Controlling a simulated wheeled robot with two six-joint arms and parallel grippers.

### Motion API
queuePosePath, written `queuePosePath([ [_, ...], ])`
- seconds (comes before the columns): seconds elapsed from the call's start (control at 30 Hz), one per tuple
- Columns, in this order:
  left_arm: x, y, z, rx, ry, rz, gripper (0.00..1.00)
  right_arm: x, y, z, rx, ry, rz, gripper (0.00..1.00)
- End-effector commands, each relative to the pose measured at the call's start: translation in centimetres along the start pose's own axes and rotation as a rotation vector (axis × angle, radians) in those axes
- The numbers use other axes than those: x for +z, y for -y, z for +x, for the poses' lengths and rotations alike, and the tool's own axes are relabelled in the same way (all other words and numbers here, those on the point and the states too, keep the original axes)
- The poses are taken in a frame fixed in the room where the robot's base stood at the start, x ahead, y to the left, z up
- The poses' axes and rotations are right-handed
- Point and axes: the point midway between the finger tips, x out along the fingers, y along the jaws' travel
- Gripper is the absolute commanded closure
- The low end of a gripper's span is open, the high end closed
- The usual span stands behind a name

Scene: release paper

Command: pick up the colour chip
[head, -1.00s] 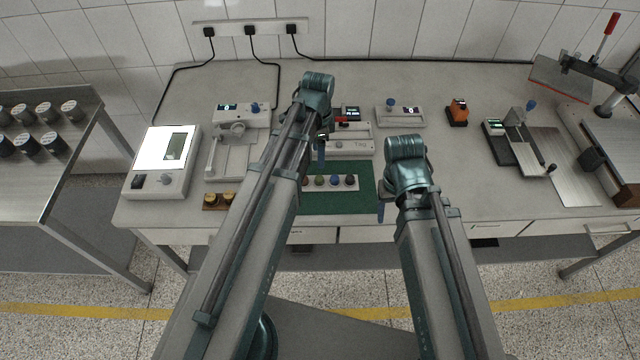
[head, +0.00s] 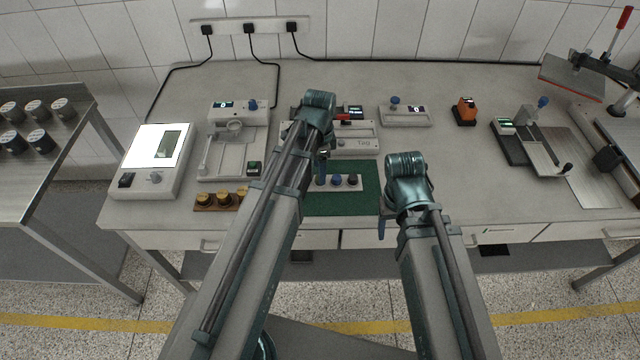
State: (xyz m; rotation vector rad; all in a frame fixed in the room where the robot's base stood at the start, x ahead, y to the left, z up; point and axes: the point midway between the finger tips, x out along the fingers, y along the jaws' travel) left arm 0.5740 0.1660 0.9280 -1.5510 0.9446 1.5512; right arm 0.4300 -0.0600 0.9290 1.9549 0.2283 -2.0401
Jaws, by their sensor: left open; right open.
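I cannot make out a colour chip for certain in the head view. My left gripper (head: 322,168) hangs over the bench near the back of a green mat (head: 365,190), beside a row of small dark and blue knobs (head: 337,180) on a pale strip. My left arm hides the left part of the mat and row. My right gripper (head: 381,228) points down at the bench's front edge, right of the mat. Its jaws are small and mostly hidden by the wrist. Both grippers are open, and I see nothing held in either.
A lit box (head: 155,180) and a pale device (head: 232,150) stand at left. A labelled device (head: 355,144) is behind the mat. The bench right of the mat (head: 440,180) is clear.

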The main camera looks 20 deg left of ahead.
Motion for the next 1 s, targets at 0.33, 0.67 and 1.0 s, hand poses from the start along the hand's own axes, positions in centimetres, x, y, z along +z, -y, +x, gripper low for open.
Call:
queuePosePath([
  [0.33,0.0,0.0,2.9,0.000,0.000,0.000,0.31,-0.2,0.3,2.8,0.000,0.000,0.000,0.35],
  [0.67,0.0,0.0,2.8,0.000,0.000,0.000,0.65,-0.2,0.3,2.7,0.000,0.000,0.000,0.35],
  [1.0,0.0,0.0,2.8,0.000,0.000,0.000,1.00,-0.2,0.3,2.7,0.000,0.000,0.000,0.35],
])
